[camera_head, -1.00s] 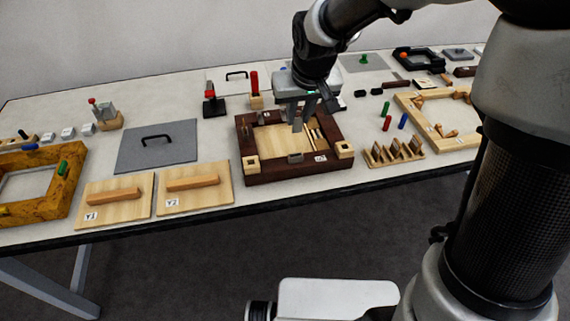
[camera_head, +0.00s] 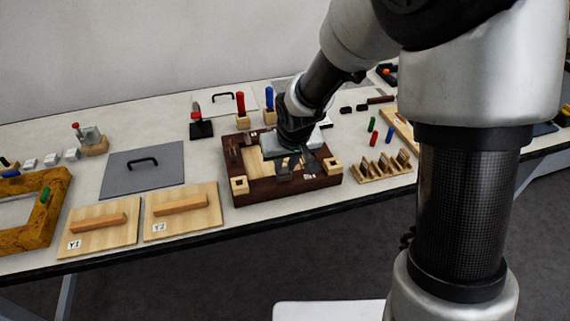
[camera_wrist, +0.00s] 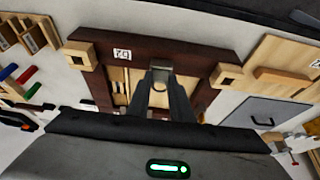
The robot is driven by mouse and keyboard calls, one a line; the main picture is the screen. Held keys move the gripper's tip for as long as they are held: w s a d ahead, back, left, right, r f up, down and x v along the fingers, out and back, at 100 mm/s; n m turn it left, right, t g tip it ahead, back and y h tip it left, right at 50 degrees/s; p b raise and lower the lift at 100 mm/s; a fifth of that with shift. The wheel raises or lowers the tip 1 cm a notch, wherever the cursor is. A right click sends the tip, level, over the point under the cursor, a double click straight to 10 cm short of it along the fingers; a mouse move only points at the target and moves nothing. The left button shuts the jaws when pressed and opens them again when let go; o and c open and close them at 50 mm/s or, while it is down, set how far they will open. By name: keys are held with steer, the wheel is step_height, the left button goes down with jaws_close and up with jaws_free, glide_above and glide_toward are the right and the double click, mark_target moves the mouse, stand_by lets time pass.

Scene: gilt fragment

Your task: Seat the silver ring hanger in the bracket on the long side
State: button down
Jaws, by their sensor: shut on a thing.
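The dark brown wooden frame (camera_head: 250,191) lies on the table; its near long side (camera_wrist: 190,42) spans the top of the wrist view. A silver bracket (camera_wrist: 161,65) sits at the middle of that side's inner edge. My gripper (camera_wrist: 160,84) is shut on the silver ring hanger (camera_wrist: 159,87), right beside the bracket. The fingers hide much of the hanger, and I cannot tell whether it is inside the bracket or just against it. In the head view my gripper (camera_head: 288,163) is down over the frame, and the arm covers part of the frame.
Pale square blocks (camera_head: 240,184) stand on the frame's near corners. A slotted wooden rack (camera_head: 385,167) is to its right, with red and blue pegs behind. Handled wooden panels (camera_head: 182,212) and a grey plate (camera_head: 143,170) lie left. Upright red and blue posts stand behind the frame.

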steer(key=shift+f, duration=0.1)
steer(key=shift+f+b, duration=0.15)
steer(key=shift+b, duration=0.15)
steer(key=c, duration=1.6)
jaws_free()
